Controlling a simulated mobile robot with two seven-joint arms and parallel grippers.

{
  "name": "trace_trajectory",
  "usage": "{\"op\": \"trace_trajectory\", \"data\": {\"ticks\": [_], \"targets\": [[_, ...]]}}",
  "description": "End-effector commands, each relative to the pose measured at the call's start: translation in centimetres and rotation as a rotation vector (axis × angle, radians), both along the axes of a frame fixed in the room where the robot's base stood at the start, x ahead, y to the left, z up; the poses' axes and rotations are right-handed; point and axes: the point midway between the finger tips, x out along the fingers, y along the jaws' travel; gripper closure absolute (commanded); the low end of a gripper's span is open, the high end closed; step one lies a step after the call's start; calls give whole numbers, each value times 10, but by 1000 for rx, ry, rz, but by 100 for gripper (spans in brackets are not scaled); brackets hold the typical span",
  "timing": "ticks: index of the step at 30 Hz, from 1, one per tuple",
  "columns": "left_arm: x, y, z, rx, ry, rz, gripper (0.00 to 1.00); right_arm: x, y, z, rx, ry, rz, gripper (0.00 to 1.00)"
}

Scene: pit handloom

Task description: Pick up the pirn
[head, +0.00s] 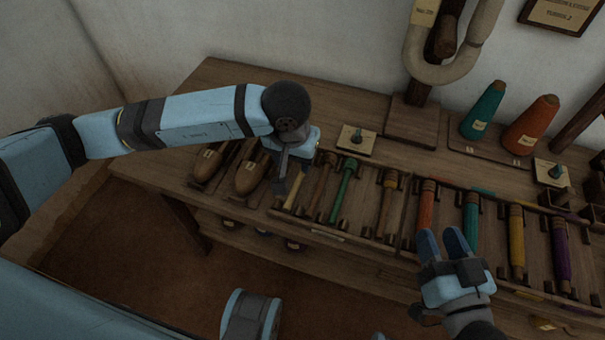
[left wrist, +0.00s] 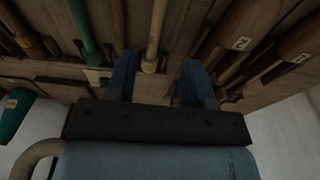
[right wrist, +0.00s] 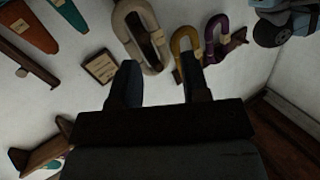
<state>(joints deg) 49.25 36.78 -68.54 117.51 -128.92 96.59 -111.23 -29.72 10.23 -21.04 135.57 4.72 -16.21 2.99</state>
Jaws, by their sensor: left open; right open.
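Several pirns lie in two shallow racks on the wooden bench. The left rack holds a cream pirn (head: 294,191), a brown one (head: 319,187), a green one (head: 343,189) and a tan one (head: 387,203). The right rack holds orange (head: 425,207), teal (head: 470,216), yellow (head: 516,242) and purple (head: 561,248) pirns. My left gripper (head: 288,178) is open over the left rack's left end. In the left wrist view the cream pirn (left wrist: 156,35) shows between its fingers, nearer the left one; contact cannot be told. My right gripper (head: 442,243) is open and empty in front of the bench.
Two wooden shuttles (head: 250,174) lie left of the left rack, numbered 1 and 2 in the left wrist view. A hank (head: 455,70) hangs above.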

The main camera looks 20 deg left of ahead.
Motion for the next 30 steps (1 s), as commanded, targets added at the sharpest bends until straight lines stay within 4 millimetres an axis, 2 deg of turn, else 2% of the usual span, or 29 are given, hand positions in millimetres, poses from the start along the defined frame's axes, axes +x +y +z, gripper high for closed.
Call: {"op": "trace_trajectory", "data": {"ticks": [1, 3, 11, 16, 18, 21, 28, 29, 30], "targets": [[1, 0, -11, 1, 2, 1, 52, 0, 1, 2, 10, -16, 4, 57], [2, 0, -21, -1, 2, 1, 52, 0, 3, 6, 22, -35, 7, 57], [5, -1, -36, -2, 1, 1, 52, 0, 5, 13, 43, -66, 13, 57], [10, -5, -59, -3, 3, 2, 52, -1, 8, 17, 74, -106, 25, 57], [13, -6, -70, -2, 4, 2, 52, -3, 12, 32, 104, -157, 37, 57], [15, -6, -80, -3, 2, 2, 52, -3, 13, 43, 123, -192, 43, 57], [16, -6, -80, -3, 0, 1, 52, -3, 14, 46, 132, -200, 46, 57], [16, -6, -80, -3, 0, 1, 57, -3, 14, 45, 131, -199, 46, 57], [16, -6, -80, -3, 0, 1, 66, -3, 14, 45, 131, -198, 46, 57]]}}
